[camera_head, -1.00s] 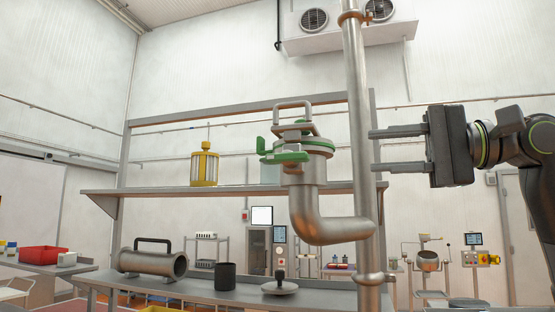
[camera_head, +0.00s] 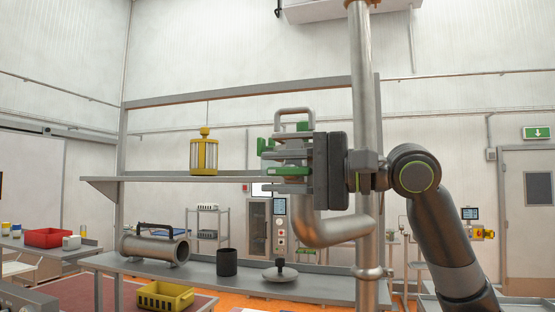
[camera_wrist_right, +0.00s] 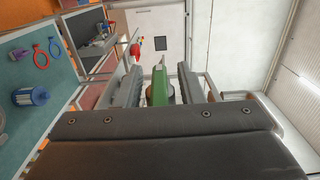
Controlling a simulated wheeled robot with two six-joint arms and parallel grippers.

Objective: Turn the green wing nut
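The green wing nut (camera_head: 289,171) is on the clamp of a metal pipe elbow (camera_head: 330,232), in the middle of the head view. My right gripper (camera_head: 270,170) reaches in from the right, with one finger above and one below the green part. In the right wrist view the green wing nut (camera_wrist_right: 160,90) lies between the two grey fingers (camera_wrist_right: 158,82). The fingers look spread, with narrow gaps beside the nut. The gripper body hides part of the clamp. My left gripper is not in view.
A vertical steel pipe (camera_head: 364,90) stands just behind my right wrist. The bench below carries a metal cylinder (camera_head: 153,247), a dark cup (camera_head: 226,263) and a lidded disc (camera_head: 280,273). A yellow crate (camera_head: 163,296) is lower down.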

